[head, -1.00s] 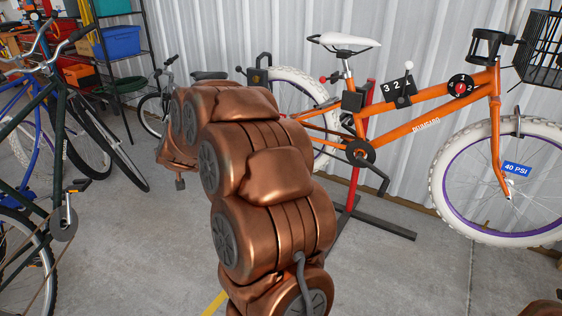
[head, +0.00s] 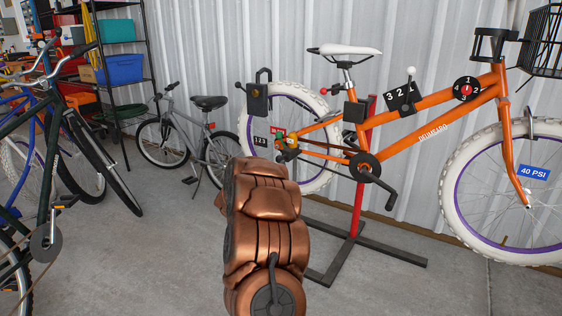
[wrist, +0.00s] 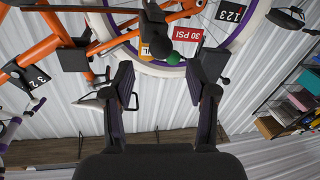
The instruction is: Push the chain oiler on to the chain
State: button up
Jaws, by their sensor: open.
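The chain oiler is a dark arm with a green ball (wrist: 173,57) and a yellow label with partly hidden lettering (wrist: 146,50). In the wrist view it lies just beyond and between my fingertips, apparently untouched. In the head view the green ball (head: 293,140) shows near the orange bike's rear hub. My gripper (wrist: 168,72) is open and empty, one finger on each side. In the head view my arm hides it. The crank and chainring (head: 364,167) sit right of the oiler. I cannot make out the chain clearly.
The orange bike (head: 430,120) hangs on a red stand (head: 357,205) with dark floor legs. A red 30 PSI tag (wrist: 189,35) is beside the oiler. A small grey bike (head: 185,140) and a dark bike (head: 70,140) stand left. Floor between them is clear.

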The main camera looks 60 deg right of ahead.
aim_at(278, 160)
jog(key=shift+b+x, duration=0.9)
jog(key=shift+x, duration=2.4)
jog(key=shift+w, duration=0.1)
grip_shut()
